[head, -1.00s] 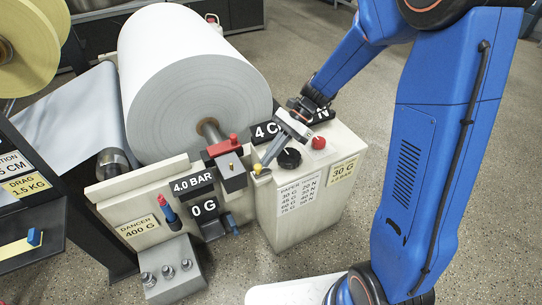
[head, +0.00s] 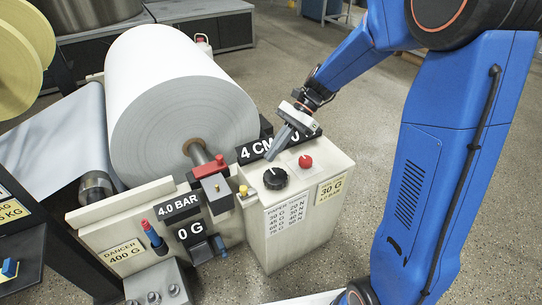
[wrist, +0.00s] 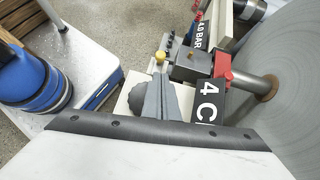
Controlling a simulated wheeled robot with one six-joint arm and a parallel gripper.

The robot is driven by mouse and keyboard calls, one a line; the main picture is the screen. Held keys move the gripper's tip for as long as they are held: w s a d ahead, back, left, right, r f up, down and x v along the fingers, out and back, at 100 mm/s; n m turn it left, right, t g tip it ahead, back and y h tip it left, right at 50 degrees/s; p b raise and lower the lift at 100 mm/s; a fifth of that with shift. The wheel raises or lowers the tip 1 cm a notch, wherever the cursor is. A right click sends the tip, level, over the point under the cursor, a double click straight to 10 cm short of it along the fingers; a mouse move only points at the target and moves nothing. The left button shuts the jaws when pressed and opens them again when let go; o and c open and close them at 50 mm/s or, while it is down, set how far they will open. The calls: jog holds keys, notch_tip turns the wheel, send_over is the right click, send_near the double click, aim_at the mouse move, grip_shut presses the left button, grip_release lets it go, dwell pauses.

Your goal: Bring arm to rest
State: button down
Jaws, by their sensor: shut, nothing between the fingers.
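My gripper (head: 271,157) is shut and empty, its grey fingers pointing down and left above the white control box (head: 302,232). In the head view its tips show just above the black knob (head: 275,178), apart from the red button (head: 305,162). In the wrist view my gripper (wrist: 157,76) points away past the dark knob (wrist: 139,93), which it partly covers. The yellow button (wrist: 160,56) shows just beyond the tips. Whether the fingers touch anything is hard to tell.
A large white paper roll (head: 181,105) stands left of the box. A panel marked 4.0 BAR (head: 179,205) and a red-topped block (head: 217,192) stand in front of it. Yellow rolls (head: 20,55) are at the far left.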

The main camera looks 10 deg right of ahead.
dwell(0.4)
jog(key=s+d+r+n+t+h, duration=0.3)
jog(key=s+d+n, duration=0.3)
jog(key=s, duration=0.5)
jog(key=s+d+r+n+t+h, duration=0.4)
jog(key=s+d+n+t+h, duration=0.1)
jog(key=s+d, duration=0.6)
jog(key=shift+s+d+r+n+t, duration=0.15)
jog(key=shift+d+r+n+t, duration=0.1)
jog(key=shift+n+t, duration=0.4)
